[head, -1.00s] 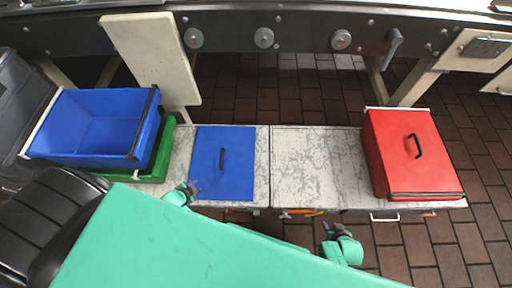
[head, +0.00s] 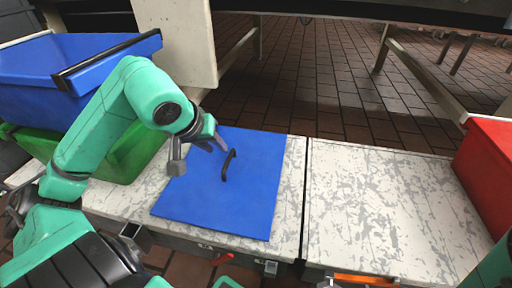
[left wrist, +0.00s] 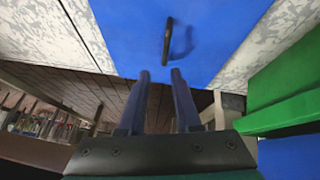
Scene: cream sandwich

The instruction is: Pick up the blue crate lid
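The blue crate lid (head: 230,195) lies flat on the white scuffed bench top, with a black handle (head: 228,165) standing up from it. The lid and handle also show in the left wrist view (left wrist: 205,45). My left gripper (head: 217,143) is over the lid's far left part, just left of the handle and apart from it. In the left wrist view its two fingers (left wrist: 158,75) are parallel with a gap between them and nothing in it. The handle is beyond the fingertips. My right gripper is not seen; only part of my right arm shows at the lower right.
A blue crate (head: 50,85) sits on a green crate (head: 125,160) at the left, close to my left arm. A red crate (head: 490,160) stands at the right edge. The bench top (head: 380,205) between lid and red crate is clear. A pale panel (head: 178,35) stands behind.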

